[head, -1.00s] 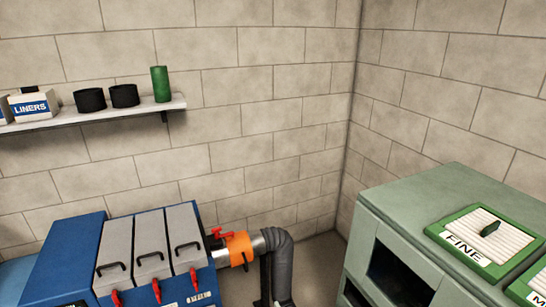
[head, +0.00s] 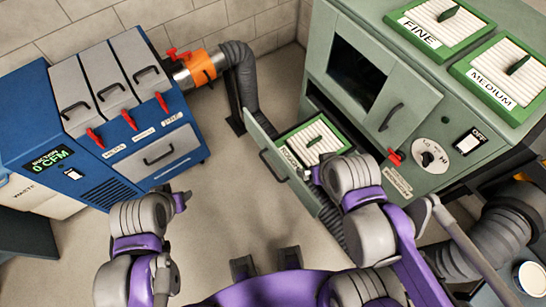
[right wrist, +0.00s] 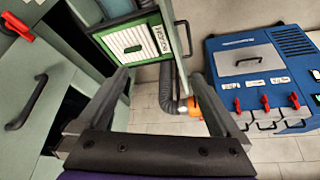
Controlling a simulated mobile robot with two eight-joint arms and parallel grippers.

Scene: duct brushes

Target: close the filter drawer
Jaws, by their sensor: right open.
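The filter drawer (head: 263,150) is pulled out from the lower part of the green cabinet (head: 385,75). Its front panel has a dark handle (head: 270,166). A green-framed white pleated filter (head: 312,143) lies in it; its label is partly hidden. My right gripper (head: 316,174) is over the drawer's near side in the head view. In the right wrist view its fingers (right wrist: 165,100) are spread and empty, with the drawer front (right wrist: 173,45) and filter (right wrist: 135,42) beyond them. My left gripper (head: 182,200) is over the floor, away from the drawer; its jaw gap is not clear.
A blue unit (head: 105,120) with grey lids and red levers stands at left. A grey hose (head: 240,75) runs from its orange collar toward the cabinet. Filters marked FINE (head: 440,22) and MEDIUM (head: 505,70) lie on the cabinet top.

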